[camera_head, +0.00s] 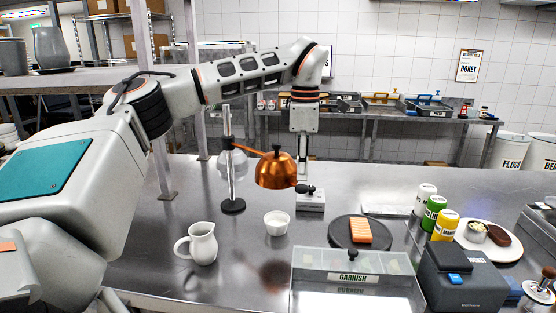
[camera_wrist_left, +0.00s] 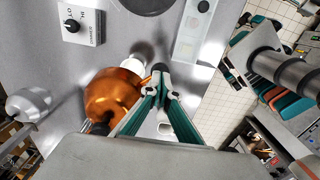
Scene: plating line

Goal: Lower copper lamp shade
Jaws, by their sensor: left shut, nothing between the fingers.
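The copper lamp shade (camera_head: 276,172) is a dome with a black knob on top, hanging upright above the steel counter. It is joined to a stand with an upright post (camera_head: 228,150) and a round black base (camera_head: 232,205). My left gripper (camera_head: 303,178) points down at the right of the shade, partly hidden in the head view. In the left wrist view the shade (camera_wrist_left: 112,97) lies left of the gripper (camera_wrist_left: 160,70), whose fingers are together and empty. I cannot tell whether they touch the shade. My right gripper is not in view.
A white pitcher (camera_head: 202,244) and small white bowl (camera_head: 277,222) stand in front of the lamp. A grey garnish box (camera_head: 350,262), a dark round plate (camera_head: 338,238) with an orange item, and bottles (camera_head: 434,213) crowd the right. Counter left of the pitcher is clear.

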